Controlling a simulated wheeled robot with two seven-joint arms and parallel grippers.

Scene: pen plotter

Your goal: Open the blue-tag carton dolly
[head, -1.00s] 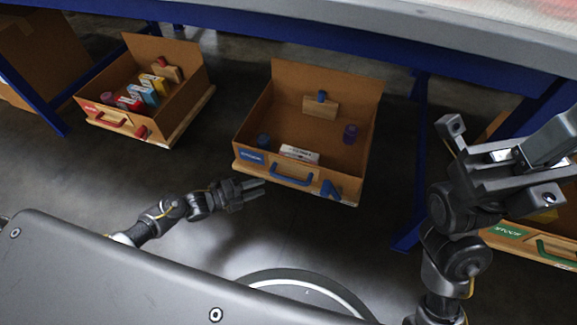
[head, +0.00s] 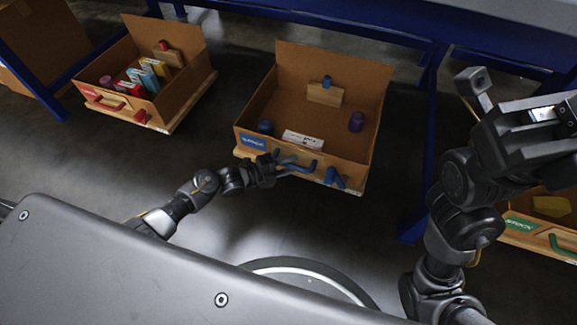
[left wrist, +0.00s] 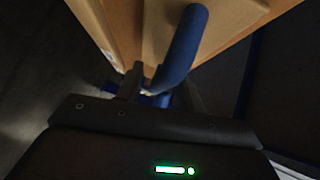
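The blue-tag carton dolly (head: 372,97) is an open-topped brown carton on a wooden base, on the floor under the blue-framed table. Its blue tag (head: 253,142) is at the front left, with a blue handle (head: 303,168) beside it and a blue wedge-like part (head: 334,178) further right. My left gripper (head: 278,167) is at the handle's left end. In the left wrist view the handle (left wrist: 184,45) runs down between the parted fingers (left wrist: 160,92); firm contact on both sides does not show. My right gripper (head: 522,115) is open and empty, raised at the right.
The carton holds a white box (head: 303,138), a blue and a purple cylinder, and a knobbed wooden block. A red-tag carton dolly (head: 192,67) stands left, a green-tag one (head: 520,226) right, partly hidden. A blue table leg (head: 420,170) stands between. Floor in front is clear.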

